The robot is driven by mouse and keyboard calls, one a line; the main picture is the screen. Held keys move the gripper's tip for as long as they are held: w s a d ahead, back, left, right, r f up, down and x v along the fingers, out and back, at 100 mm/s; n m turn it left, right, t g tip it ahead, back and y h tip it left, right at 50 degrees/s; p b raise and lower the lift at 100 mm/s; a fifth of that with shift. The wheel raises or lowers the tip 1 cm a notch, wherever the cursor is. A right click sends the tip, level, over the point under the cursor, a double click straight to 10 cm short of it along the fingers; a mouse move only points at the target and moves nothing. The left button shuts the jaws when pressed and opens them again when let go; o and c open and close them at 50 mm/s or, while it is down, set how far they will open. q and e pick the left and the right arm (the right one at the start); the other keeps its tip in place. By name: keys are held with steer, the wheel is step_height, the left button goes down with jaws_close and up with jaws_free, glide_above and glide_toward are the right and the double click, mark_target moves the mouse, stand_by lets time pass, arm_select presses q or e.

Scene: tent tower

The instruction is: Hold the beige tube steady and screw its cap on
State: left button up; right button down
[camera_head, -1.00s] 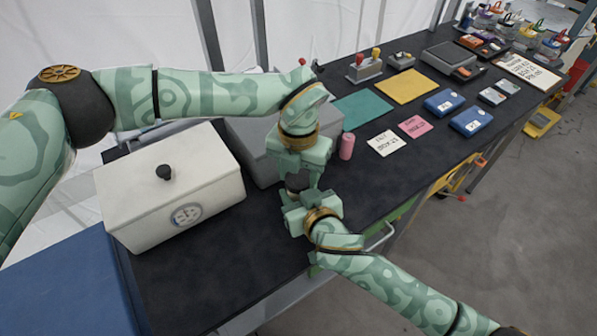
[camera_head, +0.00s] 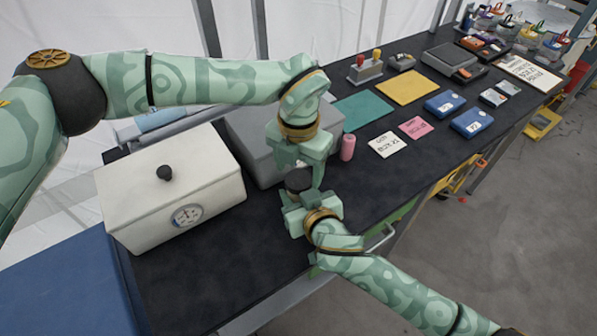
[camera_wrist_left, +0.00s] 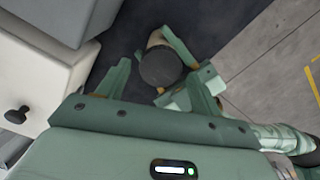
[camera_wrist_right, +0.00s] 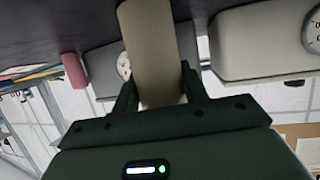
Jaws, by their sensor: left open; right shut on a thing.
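The beige tube (camera_wrist_right: 150,50) stands in my right gripper (camera_wrist_right: 157,82), which is shut on it. In the head view the right gripper (camera_head: 304,208) holds it over the front part of the dark table. The dark, round cap (camera_wrist_left: 160,69) shows at the tube's top end in the left wrist view, but whether it is fully seated cannot be told. My left gripper (camera_wrist_left: 162,85) is open just above, its fingers on either side of the cap with gaps. In the head view the cap (camera_head: 299,181) is partly hidden by the left gripper (camera_head: 301,170).
A white lidded box (camera_head: 170,190) and a grey box (camera_head: 255,145) stand left of the grippers. A pink cylinder (camera_head: 348,147) stands close on the right. Cards and blue boxes (camera_head: 444,102) lie farther right. The table front (camera_head: 230,275) is clear.

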arm_select(q)
step_height(320, 180, up, 2)
steer(key=shift+s+d+r, duration=0.1)
steer(key=shift+s+r, duration=0.05)
steer(key=shift+r, duration=0.1)
arm_select(e)
steer(key=shift+d+f, duration=0.1)
arm_select(q)
steer(key=shift+c, duration=0.4)
steer(key=shift+s+f, duration=0.1)
steer(key=shift+f, duration=0.1)
steer(key=r+n, duration=0.1)
steer(key=n, duration=0.1)
steer(key=d+r+n, duration=0.1)
steer(key=n, duration=0.2)
steer(key=shift+r+h, duration=0.15)
steer(key=shift+h, duration=0.15)
steer(key=n, duration=0.2)
steer(key=r+n, duration=0.1)
steer(key=n, duration=0.1)
steer(key=shift+w+a+r+n, duration=0.15)
steer(key=shift+w+a+n, duration=0.05)
steer(key=shift+n, duration=0.2)
steer(key=n, duration=0.3)
steer(key=shift+a+r, duration=0.1)
steer(key=shift+a, duration=0.2)
